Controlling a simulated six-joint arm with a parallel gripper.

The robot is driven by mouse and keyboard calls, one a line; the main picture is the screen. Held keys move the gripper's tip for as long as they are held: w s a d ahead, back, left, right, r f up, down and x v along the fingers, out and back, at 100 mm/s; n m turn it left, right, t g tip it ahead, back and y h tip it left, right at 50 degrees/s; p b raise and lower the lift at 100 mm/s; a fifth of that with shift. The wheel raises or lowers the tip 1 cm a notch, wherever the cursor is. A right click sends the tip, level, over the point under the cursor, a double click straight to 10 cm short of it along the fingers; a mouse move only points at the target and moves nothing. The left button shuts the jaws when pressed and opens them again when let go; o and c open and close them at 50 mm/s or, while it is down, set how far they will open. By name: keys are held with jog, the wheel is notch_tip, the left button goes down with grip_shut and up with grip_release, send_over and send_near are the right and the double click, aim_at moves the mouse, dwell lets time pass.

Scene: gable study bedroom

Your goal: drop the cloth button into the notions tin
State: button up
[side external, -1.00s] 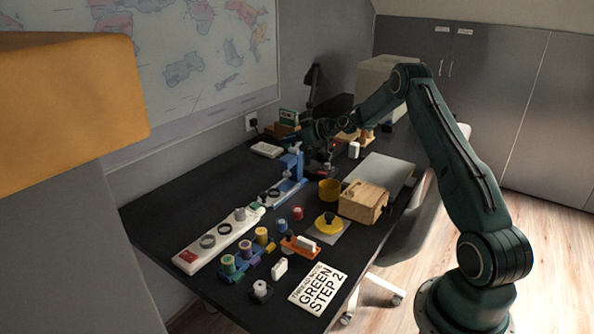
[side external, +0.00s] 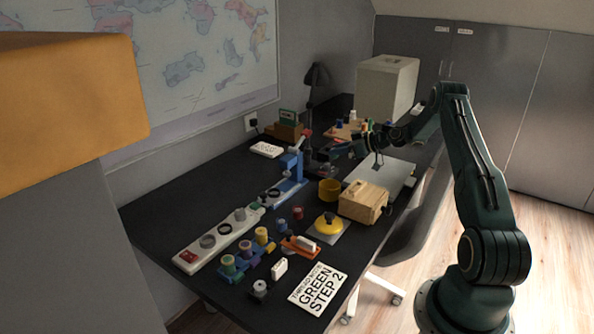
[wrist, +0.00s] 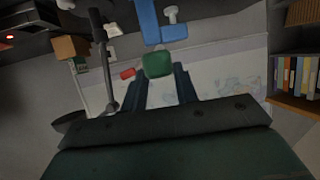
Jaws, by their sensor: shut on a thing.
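My gripper (wrist: 158,72) is shut on a green, rounded piece, which I take as the cloth button (wrist: 157,64). It sits between the fingertips in the wrist view. In the side view my gripper (side external: 326,154) is above the desk, right of the blue press (side external: 288,182), and the button cannot be made out there. A round mustard-yellow container (side external: 329,190), likely the notions tin, stands on the desk nearer the camera. Its inside is not clear.
A wooden box (side external: 364,204) stands beside the yellow container, with a grey flat panel (side external: 392,178) behind. The desk lamp (side external: 316,76) rises at the back. A white strip (side external: 217,236), thread spools (side external: 228,264) and a printed card (side external: 318,289) occupy the near desk.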

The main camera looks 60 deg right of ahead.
jog(key=shift+f, duration=0.15)
jog(key=shift+f, duration=2.8)
jog(key=o, duration=1)
jog(key=shift+r, duration=0.15)
notch_tip(320, 180, up, 20)
jog(key=shift+f, duration=0.1)
